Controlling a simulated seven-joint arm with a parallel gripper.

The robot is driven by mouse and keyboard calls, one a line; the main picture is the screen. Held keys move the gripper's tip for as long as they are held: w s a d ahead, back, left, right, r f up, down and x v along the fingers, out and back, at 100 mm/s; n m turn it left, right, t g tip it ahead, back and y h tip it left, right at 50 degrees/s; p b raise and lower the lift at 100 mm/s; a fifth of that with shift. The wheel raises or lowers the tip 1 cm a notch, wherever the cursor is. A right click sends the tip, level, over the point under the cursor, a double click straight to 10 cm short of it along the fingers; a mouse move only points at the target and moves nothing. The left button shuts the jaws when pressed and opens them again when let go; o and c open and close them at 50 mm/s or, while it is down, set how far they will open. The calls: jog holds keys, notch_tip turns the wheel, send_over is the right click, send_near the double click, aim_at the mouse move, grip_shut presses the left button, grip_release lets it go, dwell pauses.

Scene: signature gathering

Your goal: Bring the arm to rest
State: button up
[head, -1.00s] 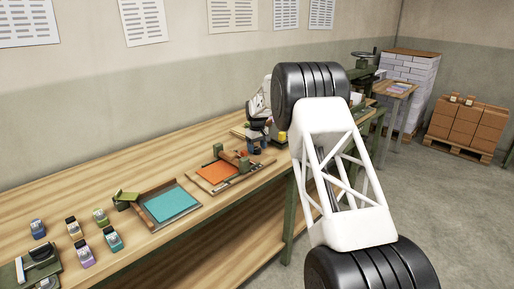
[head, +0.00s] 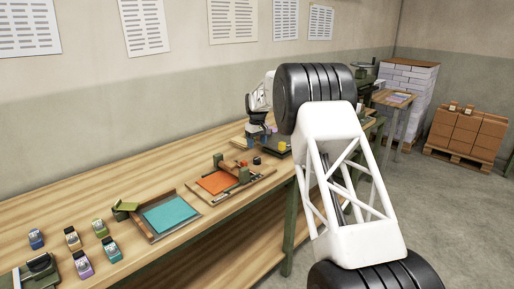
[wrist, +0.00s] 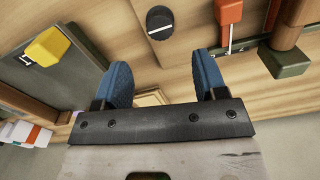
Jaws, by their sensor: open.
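My gripper (wrist: 163,82) shows in the wrist view with its two blue fingertips wide apart and nothing between them. It hangs over the wooden workbench (head: 120,182). In the head view my white arm crosses the right half of the picture, and the gripper end shows small above the far part of the bench, partly hidden behind the arm. Below the fingers in the wrist view lies bare wood with a round black knob-like thing (wrist: 160,21) just beyond them.
A yellow block (wrist: 47,47) sits on a dark plate at left in the wrist view. An orange sheet (head: 216,182) on a board and a teal sheet (head: 168,214) in a tray lie on the bench. Several small coloured devices stand at its near left. Stacked boxes (head: 468,133) stand far right.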

jog(key=shift+r, duration=0.1)
dwell(0.3)
jog(key=shift+s+d+r, duration=0.25)
jog(key=shift+s+r, duration=0.15)
jog(key=shift+r, duration=0.05)
jog(key=s+d+r+m, duration=0.1)
jog(key=s+d+r, duration=0.4)
jog(key=s, duration=0.7)
jog(key=s+d+r+m+t, duration=0.1)
jog(key=s+d+r, duration=0.2)
jog(key=s+r, duration=0.6)
jog(key=s+d+r+m, duration=0.2)
jog(key=s+d+r, duration=0.2)
jog(key=s, duration=1)
jog(key=s+d+f+m, duration=0.1)
jog(key=s+d+f, duration=0.1)
jog(key=s, duration=1.1)
jog(key=s+d+f+m+t, duration=0.1)
jog(key=s+d+f, duration=0.1)
jog(key=s, duration=1.2)
jog(key=s+d+f+m, duration=0.1)
jog(key=s+f, duration=0.3)
jog(key=s, duration=0.9)
jog(key=shift+s+d+f+t, duration=0.15)
jog(key=shift+s+d+t, duration=0.15)
jog(key=shift+d, duration=0.2)
